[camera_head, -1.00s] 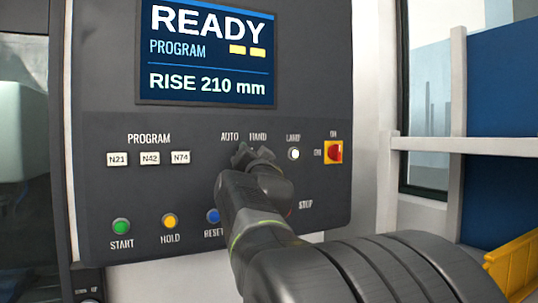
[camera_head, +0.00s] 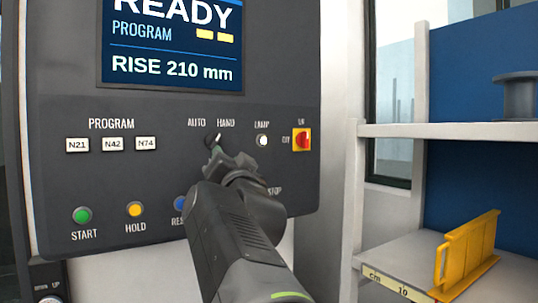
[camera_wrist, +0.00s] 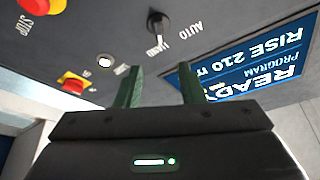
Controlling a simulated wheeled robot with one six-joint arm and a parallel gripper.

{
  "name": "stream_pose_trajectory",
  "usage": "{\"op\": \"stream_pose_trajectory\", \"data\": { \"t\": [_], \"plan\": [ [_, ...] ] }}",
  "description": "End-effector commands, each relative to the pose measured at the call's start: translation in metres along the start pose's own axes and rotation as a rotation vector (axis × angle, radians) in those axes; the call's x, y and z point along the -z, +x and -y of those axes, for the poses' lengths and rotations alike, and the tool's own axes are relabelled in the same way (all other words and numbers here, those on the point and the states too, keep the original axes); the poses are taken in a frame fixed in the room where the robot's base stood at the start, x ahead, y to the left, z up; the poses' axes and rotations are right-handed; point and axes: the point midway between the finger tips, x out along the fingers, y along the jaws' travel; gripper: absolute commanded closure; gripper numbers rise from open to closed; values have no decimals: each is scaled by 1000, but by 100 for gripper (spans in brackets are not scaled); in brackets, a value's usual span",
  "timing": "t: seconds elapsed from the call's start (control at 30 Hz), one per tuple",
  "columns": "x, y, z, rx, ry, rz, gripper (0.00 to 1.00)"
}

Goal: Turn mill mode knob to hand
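The mill mode knob (camera_head: 212,140) is a small dark rotary knob below the AUTO and HAND labels on the control panel (camera_head: 60,170). It also shows in the wrist view (camera_wrist: 157,21), where the picture is upside down. Its white pointer line appears to point toward HAND. My gripper (camera_head: 236,160) is in front of the panel, just below and right of the knob in the head view. In the wrist view its two green fingers (camera_wrist: 158,82) are spread with nothing between them, and the knob lies beyond their tips, apart from them.
A screen (camera_head: 170,45) reads READY, PROGRAM, RISE 210 mm. Near the knob are a white lamp button (camera_head: 262,141) and a red-on-yellow switch (camera_head: 302,140). START (camera_head: 82,215) and HOLD (camera_head: 135,210) buttons sit lower left. Shelves (camera_head: 440,131) stand at the right.

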Motion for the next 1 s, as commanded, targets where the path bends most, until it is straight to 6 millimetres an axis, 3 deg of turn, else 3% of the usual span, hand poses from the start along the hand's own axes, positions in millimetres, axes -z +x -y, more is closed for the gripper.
{"op": "stream_pose_trajectory", "data": {
  "t": [0.2, 0.63, 0.77, 1.0],
  "plan": [
    [0, -15, 0, 0, 1, 0, 65],
    [0, -14, 0, 0, 0, 0, 65],
    [0, -5, 0, -1, 0, 1, 65],
    [0, 29, 0, -2, -1, 1, 65]
  ]
}}
